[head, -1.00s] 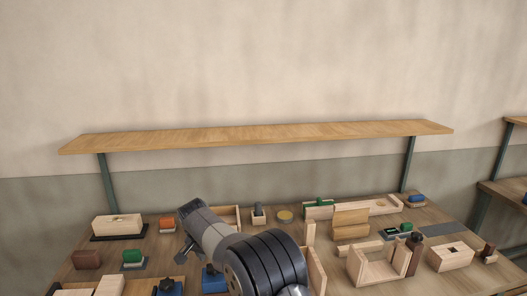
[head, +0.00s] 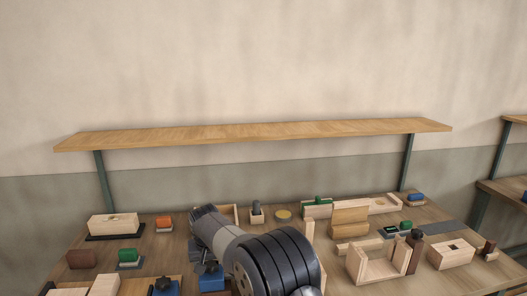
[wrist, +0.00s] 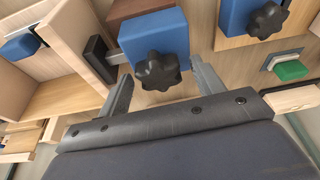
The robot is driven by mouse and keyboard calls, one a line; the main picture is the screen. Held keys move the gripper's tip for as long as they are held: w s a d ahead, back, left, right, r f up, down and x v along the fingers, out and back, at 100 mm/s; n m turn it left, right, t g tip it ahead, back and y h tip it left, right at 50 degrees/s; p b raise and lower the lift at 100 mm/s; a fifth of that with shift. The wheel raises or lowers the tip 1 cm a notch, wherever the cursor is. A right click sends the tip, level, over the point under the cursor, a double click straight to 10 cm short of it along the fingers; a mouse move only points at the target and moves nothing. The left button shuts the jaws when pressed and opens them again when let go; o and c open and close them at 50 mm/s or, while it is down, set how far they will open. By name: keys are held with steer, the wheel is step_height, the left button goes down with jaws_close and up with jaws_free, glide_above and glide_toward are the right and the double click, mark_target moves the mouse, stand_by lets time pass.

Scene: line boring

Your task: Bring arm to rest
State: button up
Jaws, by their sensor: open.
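My gripper (wrist: 163,100) shows in the wrist view with its two fingers spread wide and nothing held between them. A blue block with a black star knob (wrist: 157,70) lies beyond and partly between the fingers in that view; I cannot tell how far apart they are.
Blue clamps (head: 212,278) stand close left of my arm. A wooden shelf (head: 250,134) spans the wall above the bench.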

steer(key=shift+n, duration=0.3)
stand_by(0.5)
steer(key=m+h, duration=0.1)
steer(key=m, duration=0.2)
steer(key=m+p, duration=0.1)
steer(key=m, duration=0.2)
steer(key=shift+h, duration=0.4)
steer(key=shift+m, duration=0.4)
step_height(320, 180, up, 8)
steer(key=p, duration=0.5)
steer(key=shift+f, duration=0.1)
step_height(320, 180, down, 8)
steer(key=b, duration=0.5)
steer(key=n+y+b, duration=0.1)
steer(key=n, duration=0.4)
steer(key=n+y, duration=0.1)
steer(key=n, duration=0.2)
steer(key=n+y, duration=0.1)
steer(key=n, duration=0.2)
steer(key=shift+n+g+b, duration=0.3)
steer(key=shift+g+b, duration=0.1)
steer(key=p+v, duration=0.4)
steer(key=v, duration=0.3)
steer(key=shift+r, duration=0.4)
steer(key=s+d+r+m, duration=0.1)
steer(key=s+d+r, duration=0.2)
steer(key=d, duration=0.5)
steer(key=shift+s+d+b, duration=0.25)
steer(key=shift+s+b, duration=0.1)
steer(key=shift+s, duration=0.3)
